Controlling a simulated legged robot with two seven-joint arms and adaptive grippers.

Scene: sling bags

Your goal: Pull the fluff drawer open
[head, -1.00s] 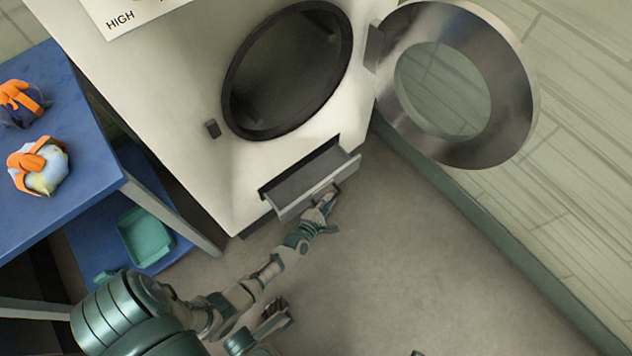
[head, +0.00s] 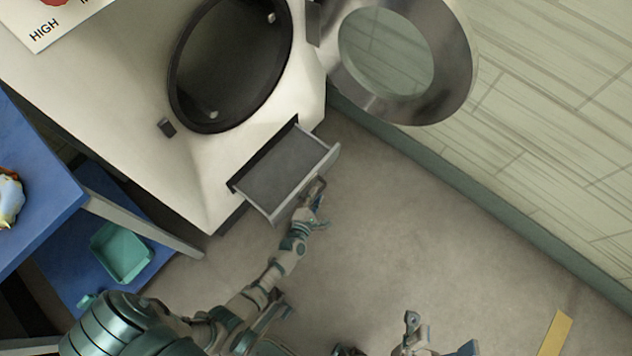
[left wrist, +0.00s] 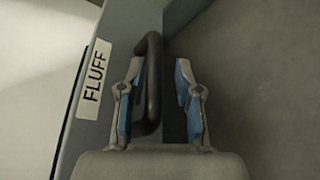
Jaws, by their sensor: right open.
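The fluff drawer (head: 277,172) sticks out well from the lower front of the white dryer, with its grey inside showing. Its FLUFF label (left wrist: 95,84) and dark bar handle (left wrist: 153,85) show in the left wrist view. My left gripper (head: 316,207) is at the drawer front. In the left wrist view, the left gripper (left wrist: 160,85) has its fingers apart on either side of the handle. The handle lies close to the left finger, with a gap to the right finger. My right gripper (head: 440,336) is open at the bottom of the head view, away from the drawer.
The dryer's round door (head: 399,55) stands open to the right above the floor. A blue table (head: 40,205) is at the left, with a teal bin (head: 120,252) on its lower shelf. The floor (head: 430,230) right of the drawer is clear, with a yellow strip (head: 555,333) at lower right.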

